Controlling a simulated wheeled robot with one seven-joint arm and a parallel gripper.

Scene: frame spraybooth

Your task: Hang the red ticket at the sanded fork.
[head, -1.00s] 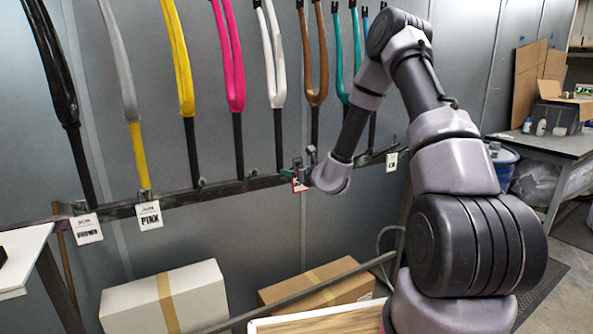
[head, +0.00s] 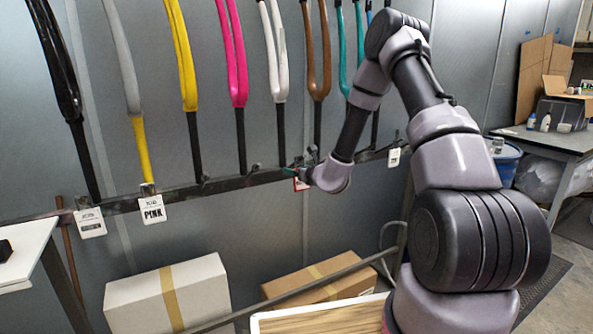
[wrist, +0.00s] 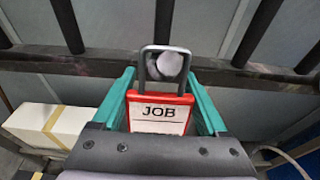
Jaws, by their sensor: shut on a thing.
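My gripper (head: 299,174) is at the rail below the white and brown forks. It is shut on the red ticket (wrist: 158,112), a red-framed white card reading JOB, held upright between teal fingers. The ticket also shows in the head view (head: 301,184), small and partly hidden. In the wrist view its grey wire loop (wrist: 144,70) frames a pale round peg end (wrist: 183,65) at the rail; I cannot tell whether the loop is around the peg. At left hangs a fork grey above and yellow below (head: 124,70); which fork is sanded is not certain.
Several forks, such as a pink one (head: 233,60), hang above the dark rail (head: 235,184). White tags hang at left, one reading PINK (head: 152,209), and another at right (head: 394,158). A white box (head: 135,304) and a brown carton (head: 318,275) are below.

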